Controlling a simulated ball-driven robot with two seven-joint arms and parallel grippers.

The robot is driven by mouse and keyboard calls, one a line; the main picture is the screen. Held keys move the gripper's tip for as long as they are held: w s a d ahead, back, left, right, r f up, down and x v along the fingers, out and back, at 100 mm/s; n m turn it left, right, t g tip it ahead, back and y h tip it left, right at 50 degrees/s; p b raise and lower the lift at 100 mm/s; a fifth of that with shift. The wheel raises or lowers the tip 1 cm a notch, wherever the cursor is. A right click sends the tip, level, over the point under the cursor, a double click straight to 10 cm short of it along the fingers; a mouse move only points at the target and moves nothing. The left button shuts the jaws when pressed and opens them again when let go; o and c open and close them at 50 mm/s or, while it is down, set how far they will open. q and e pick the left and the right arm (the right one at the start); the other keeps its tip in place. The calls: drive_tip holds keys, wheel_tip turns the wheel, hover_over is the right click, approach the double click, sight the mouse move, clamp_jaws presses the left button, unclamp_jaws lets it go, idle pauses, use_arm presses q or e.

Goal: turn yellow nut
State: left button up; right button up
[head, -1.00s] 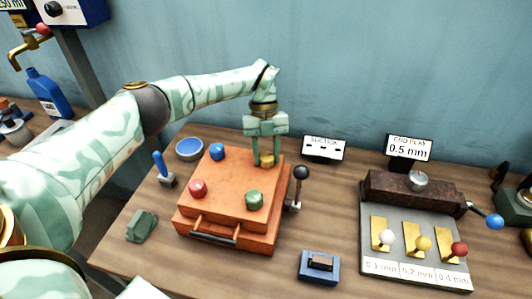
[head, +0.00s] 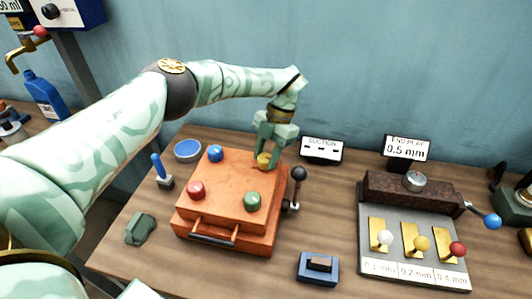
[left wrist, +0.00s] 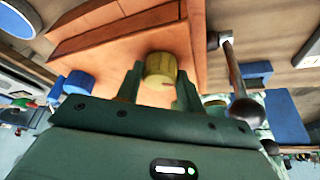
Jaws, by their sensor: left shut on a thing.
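The yellow nut (head: 263,160) sits at the back right corner of the orange box's top (head: 232,180). In the left wrist view the yellow nut (left wrist: 161,69) is between the two fingers. My left gripper (head: 266,155) is tilted above the box and shut on the yellow nut. A blue nut (head: 216,153), a red nut (head: 196,190) and a green nut (head: 252,201) sit at the box's other corners. My right gripper is not seen.
A black-knobbed lever (head: 298,175) stands close to the right of the box. A blue-handled lever (head: 160,168) and a blue round dish (head: 188,150) stand left. A blue switch block (head: 318,267) lies in front. A gauge plate (head: 390,262) is at right.

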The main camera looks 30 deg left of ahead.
use_arm(q)
drive_tip(key=shift+m+y, duration=0.3)
drive_tip(key=shift+m, duration=0.7)
drive_tip(key=shift+t, duration=0.3)
drive_tip(key=o, duration=1)
drive_tip(key=shift+r, duration=0.1)
drive_tip(key=b+v, duration=0.4)
drive_tip(key=v, duration=1.2)
drive_tip(key=shift+w+d+b, duration=0.1)
drive_tip(key=shift+w+b, duration=0.05)
drive_tip(key=shift+b, duration=0.25)
